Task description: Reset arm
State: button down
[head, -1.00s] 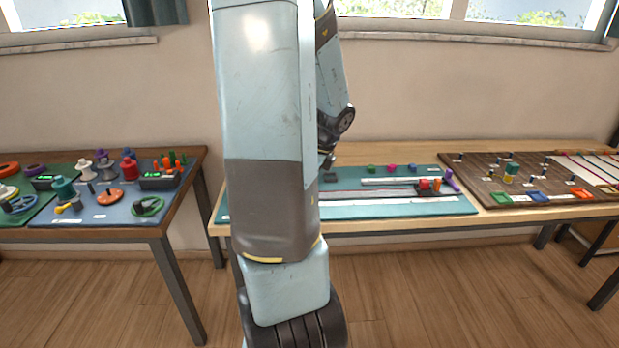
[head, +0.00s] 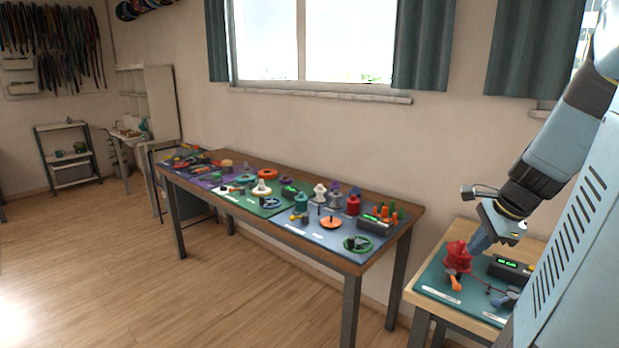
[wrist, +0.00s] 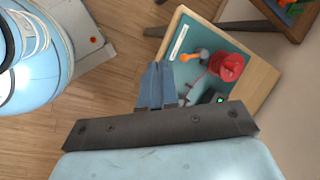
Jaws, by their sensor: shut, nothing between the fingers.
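My gripper (head: 480,238) is at the right of the head view, on the end of my raised blue-grey arm. In the head view its tip overlaps a red spool-like part on the right table; I cannot tell the exact gap. In the wrist view my gripper (wrist: 158,66) has its two blue-grey fingers together, with nothing between them. It points past the table's edge, with wooden floor beyond the tips.
The right table (head: 450,232) bears a teal mat with a red spool part (head: 457,256), an orange-handled piece (head: 455,284) and a black display box (head: 509,268). A long brown table (head: 300,253) with several coloured parts stands left of it. Open floor (head: 110,270) lies at the left.

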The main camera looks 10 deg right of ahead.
jog(key=s+a+r+n, duration=0.2)
jog(key=a+r+n, duration=0.1)
jog(key=a+n, duration=0.3)
jog(key=s+a+r+n+t+h, duration=0.1)
jog(key=s+a+r+n, duration=0.2)
jog(key=a+n, duration=0.4)
jog(key=s+a+r+n, duration=0.2)
jog(key=a+r+n, duration=0.2)
jog(key=a+n, duration=0.3)
jog(key=shift+s+a+r+t+h, duration=0.15)
jog(key=shift+s+a+t+h, duration=0.15)
jog(key=shift+s+t, duration=0.1)
jog(key=shift+d, duration=0.15)
